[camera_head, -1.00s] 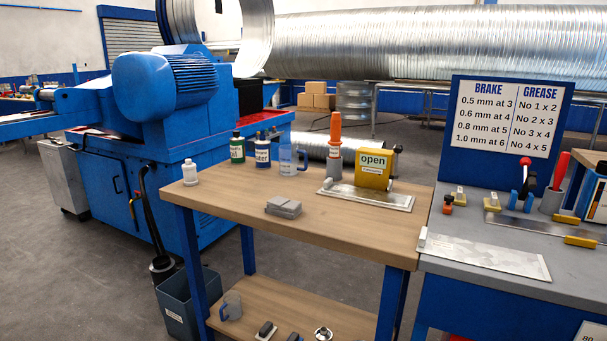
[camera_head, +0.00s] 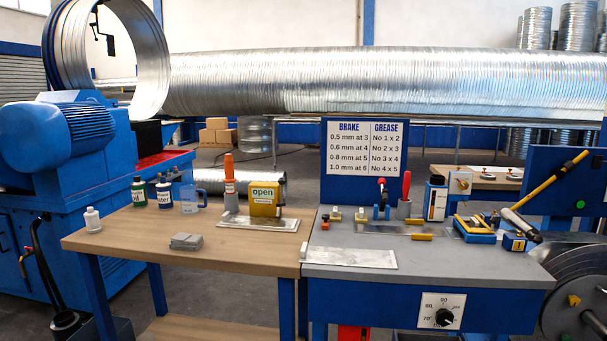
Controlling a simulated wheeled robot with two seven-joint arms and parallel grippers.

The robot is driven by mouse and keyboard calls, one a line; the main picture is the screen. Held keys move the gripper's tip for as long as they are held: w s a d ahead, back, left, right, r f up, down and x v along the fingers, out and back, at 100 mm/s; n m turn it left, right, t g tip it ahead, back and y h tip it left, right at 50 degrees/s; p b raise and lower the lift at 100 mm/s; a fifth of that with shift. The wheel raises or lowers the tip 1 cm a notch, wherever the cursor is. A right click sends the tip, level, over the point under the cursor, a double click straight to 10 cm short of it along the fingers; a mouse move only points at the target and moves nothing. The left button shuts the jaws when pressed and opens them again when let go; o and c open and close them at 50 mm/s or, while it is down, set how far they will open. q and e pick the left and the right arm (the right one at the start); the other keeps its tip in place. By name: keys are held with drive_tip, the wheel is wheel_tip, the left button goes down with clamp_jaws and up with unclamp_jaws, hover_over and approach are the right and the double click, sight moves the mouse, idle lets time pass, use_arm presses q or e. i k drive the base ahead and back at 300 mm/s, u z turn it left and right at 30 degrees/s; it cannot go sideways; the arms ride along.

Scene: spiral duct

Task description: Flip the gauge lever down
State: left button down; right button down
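Several parts could belong to the gauge lever, and I cannot tell which one it is. A small blue fixture (camera_head: 382,212) on the grey bench carries an upright lever with a red knob (camera_head: 382,182). A yellow box (camera_head: 263,203) labelled "open" stands on a metal plate (camera_head: 258,224) on the wooden table, with a thin upright part at its right side. A black dial knob (camera_head: 444,316) with a numbered scale is on the grey bench's front. Neither of my grippers is in view.
The wooden table (camera_head: 135,230) holds bottles, a jug, an orange-topped tool (camera_head: 229,180) and grey blocks (camera_head: 187,241). The grey bench (camera_head: 450,262) has a clear front strip beside a metal sheet (camera_head: 349,257). A blue sign board (camera_head: 365,160) stands behind. A yellow-handled bar (camera_head: 560,180) rises at right.

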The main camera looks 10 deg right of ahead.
sight(282, 181)
drive_tip(key=z, duration=0.8)
drive_tip(key=i, duration=0.75)
drive_tip(key=z, duration=0.05)
